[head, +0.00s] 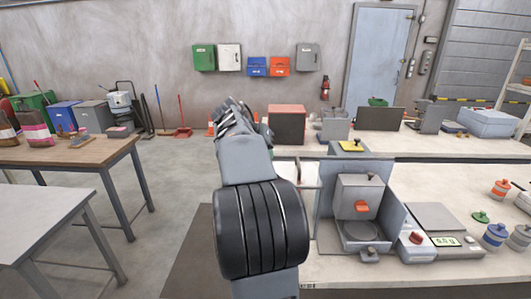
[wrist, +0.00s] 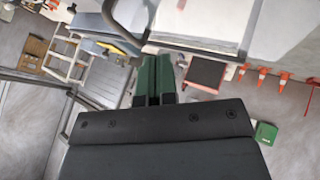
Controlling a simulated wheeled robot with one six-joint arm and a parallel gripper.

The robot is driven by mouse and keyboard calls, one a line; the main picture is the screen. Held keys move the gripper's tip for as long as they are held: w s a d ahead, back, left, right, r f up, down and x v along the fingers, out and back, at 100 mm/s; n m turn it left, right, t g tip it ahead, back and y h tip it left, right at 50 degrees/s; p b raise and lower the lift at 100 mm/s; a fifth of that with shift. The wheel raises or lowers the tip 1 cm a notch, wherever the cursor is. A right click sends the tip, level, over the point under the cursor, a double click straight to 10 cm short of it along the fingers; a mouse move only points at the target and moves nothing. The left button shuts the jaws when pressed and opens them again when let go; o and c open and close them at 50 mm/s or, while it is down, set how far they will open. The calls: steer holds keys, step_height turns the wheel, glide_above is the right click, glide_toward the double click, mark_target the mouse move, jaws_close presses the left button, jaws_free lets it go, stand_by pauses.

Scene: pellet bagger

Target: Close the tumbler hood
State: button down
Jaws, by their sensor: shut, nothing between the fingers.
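A grey machine with an upright box-like housing (head: 358,198), a red-orange part on its front and a round grey base stands on the right-hand bench, between blue-grey side panels. I cannot tell for certain whether this is the tumbler, or which part is its hood. My gripper (wrist: 157,62) has dark green fingers, which are together with nothing between them. In the head view my arm is raised left of the machine and hides the fingertips. A dark curved bar (wrist: 118,24) passes beyond the fingers in the wrist view; whether they touch it is unclear.
A scale (head: 447,241) and several lidded jars (head: 496,234) stand right of the machine. A dark box with a red top (head: 287,124) is behind my arm. Orange cones (wrist: 262,76) show in the wrist view. Floor is open between the left tables and my arm.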

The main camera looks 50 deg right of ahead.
mark_target(289, 173)
steer(key=x, duration=0.6)
steer(key=shift+s+d+f+p, duration=0.1)
steer(key=shift+d+f+p, duration=0.1)
steer(key=shift+p, duration=0.15)
steer(key=shift+s+d+r+p, duration=0.15)
steer(key=shift+s+d+p, duration=0.2)
steer(key=shift+s, duration=0.25)
steer(key=shift+s+d+r+p, duration=0.2)
steer(key=shift+s+d, duration=0.2)
steer(key=shift+s, duration=0.15)
steer(key=shift+s+d, duration=0.35)
steer(key=shift+s, duration=0.05)
